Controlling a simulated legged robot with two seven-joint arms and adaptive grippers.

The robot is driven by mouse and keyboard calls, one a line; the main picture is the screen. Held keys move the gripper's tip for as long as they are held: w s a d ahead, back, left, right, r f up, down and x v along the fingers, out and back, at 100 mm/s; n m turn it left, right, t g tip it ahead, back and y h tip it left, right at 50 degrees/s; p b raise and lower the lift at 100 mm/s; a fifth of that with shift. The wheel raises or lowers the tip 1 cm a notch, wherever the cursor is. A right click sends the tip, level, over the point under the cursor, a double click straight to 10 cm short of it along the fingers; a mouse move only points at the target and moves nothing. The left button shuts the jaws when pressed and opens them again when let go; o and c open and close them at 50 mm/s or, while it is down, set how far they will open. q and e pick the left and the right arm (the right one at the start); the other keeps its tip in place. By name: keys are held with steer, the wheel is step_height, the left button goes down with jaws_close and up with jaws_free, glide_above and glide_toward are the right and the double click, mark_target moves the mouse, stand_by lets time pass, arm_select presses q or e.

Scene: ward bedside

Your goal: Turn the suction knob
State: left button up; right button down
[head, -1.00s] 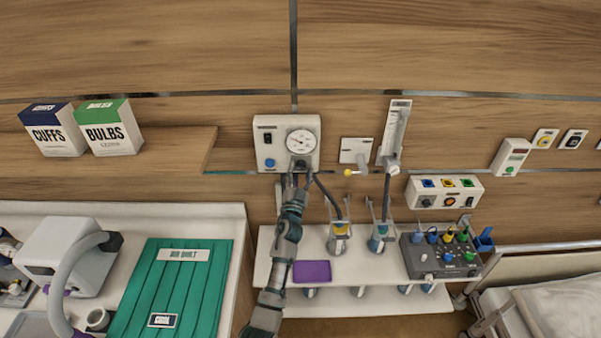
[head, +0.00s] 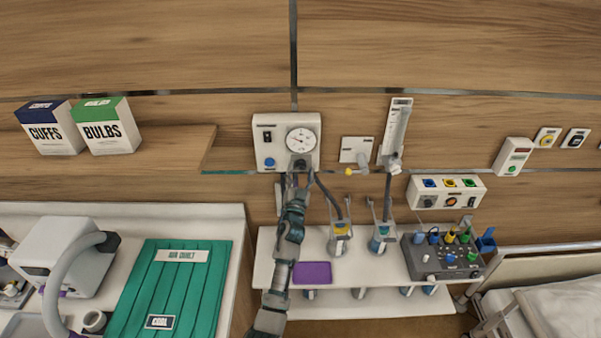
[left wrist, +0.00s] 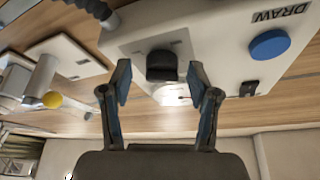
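The suction panel (head: 264,146) is a white box on the wall with a round gauge (head: 301,140), a dark switch and a blue button (head: 269,163). The suction knob (left wrist: 162,66) is black and sits low on the panel; in the head view the knob (head: 299,163) shows just above my left gripper (head: 300,180). In the left wrist view the fingers of my left gripper (left wrist: 160,80) are apart, one on each side of the knob in the picture. I cannot tell whether they touch it. My right gripper is not in view.
A dark hose hangs beside my gripper. A flowmeter (head: 397,130) and a small white wall unit with a yellow ball (head: 349,171) are to the right. Below, a white shelf (head: 345,271) holds a purple pad (head: 312,272), canisters and a grey box (head: 424,264).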

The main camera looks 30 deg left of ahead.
arm_select(q)
steer(key=v, duration=1.2)
stand_by(0.3)
